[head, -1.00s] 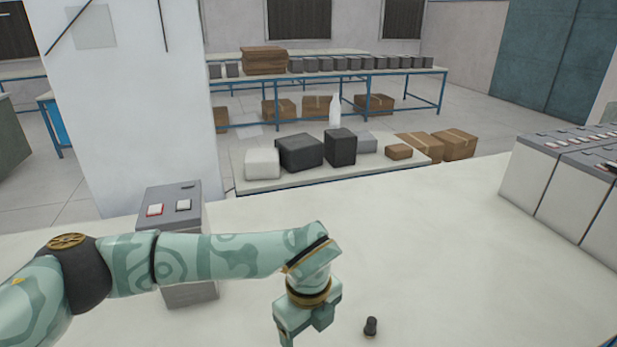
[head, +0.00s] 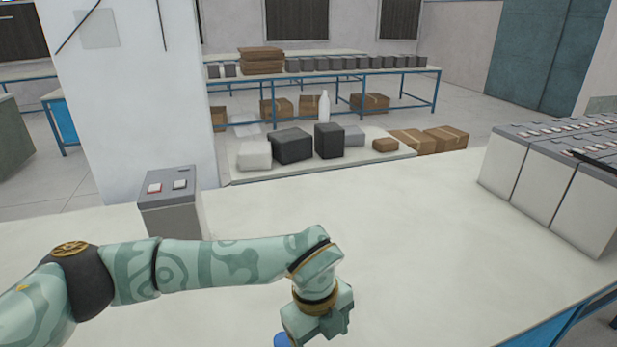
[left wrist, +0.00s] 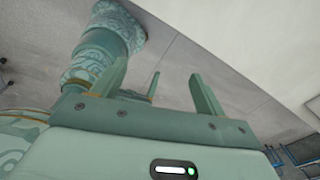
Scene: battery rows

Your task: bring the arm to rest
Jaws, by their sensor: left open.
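My left arm comes in from the left in the head view, in mint green with darker pattern. Its gripper body (head: 317,318) points down over the pale table (head: 400,240); the fingertips are below the frame. In the left wrist view the left gripper (left wrist: 158,66) has its two fingers well apart, with nothing held between them. Patterned green parts of my own body show behind the fingers. My right gripper does not show in the head view.
A grey-topped box (head: 172,200) with two switches stands behind my left forearm. A row of battery-like cases (head: 545,175) stands at the right. A blue thing (head: 281,340), partly cut off, shows under the gripper. The middle table is clear.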

